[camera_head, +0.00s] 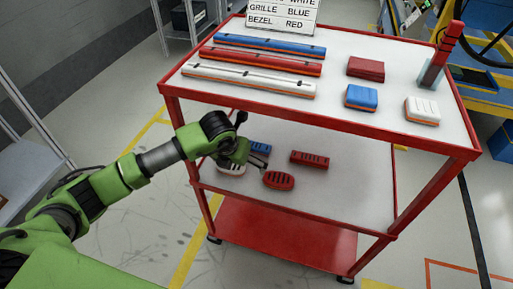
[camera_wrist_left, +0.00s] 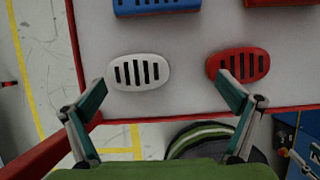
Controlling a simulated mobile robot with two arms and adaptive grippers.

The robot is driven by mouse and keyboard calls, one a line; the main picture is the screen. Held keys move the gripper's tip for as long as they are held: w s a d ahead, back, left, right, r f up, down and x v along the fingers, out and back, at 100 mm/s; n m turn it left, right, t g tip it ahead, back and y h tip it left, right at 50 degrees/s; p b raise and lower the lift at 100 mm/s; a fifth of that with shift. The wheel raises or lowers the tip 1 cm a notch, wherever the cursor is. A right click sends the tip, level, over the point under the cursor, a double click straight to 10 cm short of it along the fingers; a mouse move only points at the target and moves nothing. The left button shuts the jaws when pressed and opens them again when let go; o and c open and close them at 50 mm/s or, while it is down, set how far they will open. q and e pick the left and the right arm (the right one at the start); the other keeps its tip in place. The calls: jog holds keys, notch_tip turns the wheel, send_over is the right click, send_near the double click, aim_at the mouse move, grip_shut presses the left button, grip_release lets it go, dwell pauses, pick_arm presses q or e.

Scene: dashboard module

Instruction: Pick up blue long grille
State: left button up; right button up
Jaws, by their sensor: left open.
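The blue long grille (camera_head: 260,148) is a slotted rectangular piece on the middle shelf of the red cart, partly hidden behind my left gripper in the head view. In the left wrist view the blue long grille (camera_wrist_left: 157,5) is at the top edge, cut off by the frame. My left gripper (camera_head: 258,160) reaches over this shelf from the left. In the wrist view the left gripper (camera_wrist_left: 160,82) has its fingers wide apart with nothing between them, and the blue grille lies beyond the fingertips. My right gripper is not in view.
A red long grille (camera_head: 310,158), a red oval grille (camera_head: 279,180) and a white oval grille (camera_head: 231,168) share the shelf. The cart's top shelf (camera_head: 350,111) hangs above, holding long bars and small blocks. The shelf's right part is clear.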

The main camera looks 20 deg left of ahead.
aim_at(253, 144)
pick_arm(q)
jog(key=w, duration=0.6)
jog(key=shift+d+b, duration=0.25)
jog(key=shift+b, duration=0.1)
jog(key=shift+w, duration=0.95)
jog(key=shift+w+d+b, duration=0.1)
jog(key=shift+w+b, duration=0.3)
jog(key=shift+w, duration=0.7)
jog(key=shift+b+x, duration=0.3)
jog(key=shift+x, duration=0.7)
jog(key=shift+w+f, duration=0.4)
jog(key=shift+f, duration=0.1)
jog(key=c, duration=0.9)
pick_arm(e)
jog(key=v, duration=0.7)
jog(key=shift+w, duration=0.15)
